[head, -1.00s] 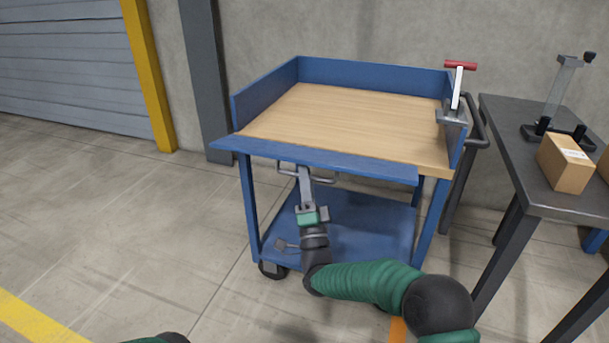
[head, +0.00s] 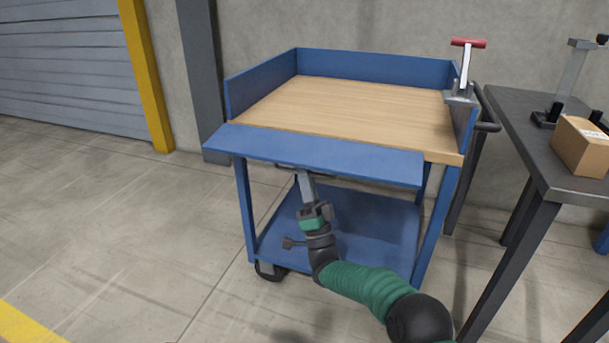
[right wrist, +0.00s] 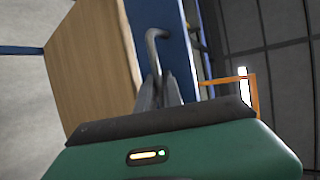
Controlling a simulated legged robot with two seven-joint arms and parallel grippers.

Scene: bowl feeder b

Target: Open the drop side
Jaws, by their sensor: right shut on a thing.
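The drop side is the blue front panel (head: 320,158) of a blue cart with a wooden deck (head: 350,110). In the head view it is swung outward from the deck's front edge, and its broad upper face shows. My right gripper (head: 304,180) is below the panel, shut on its grey bar handle, which the panel mostly hides there. In the right wrist view the bent handle (right wrist: 154,38) runs between the closed fingers (right wrist: 160,92), beside the blue panel (right wrist: 178,45). My left gripper is not in view.
Fixed blue walls (head: 370,68) edge the deck's other sides. A red-topped T-handle (head: 468,43) stands at the right wall. A dark table (head: 528,130) with a cardboard box (head: 582,146) is close on the right. A lower blue shelf (head: 375,225) lies beneath. Floor at left is clear.

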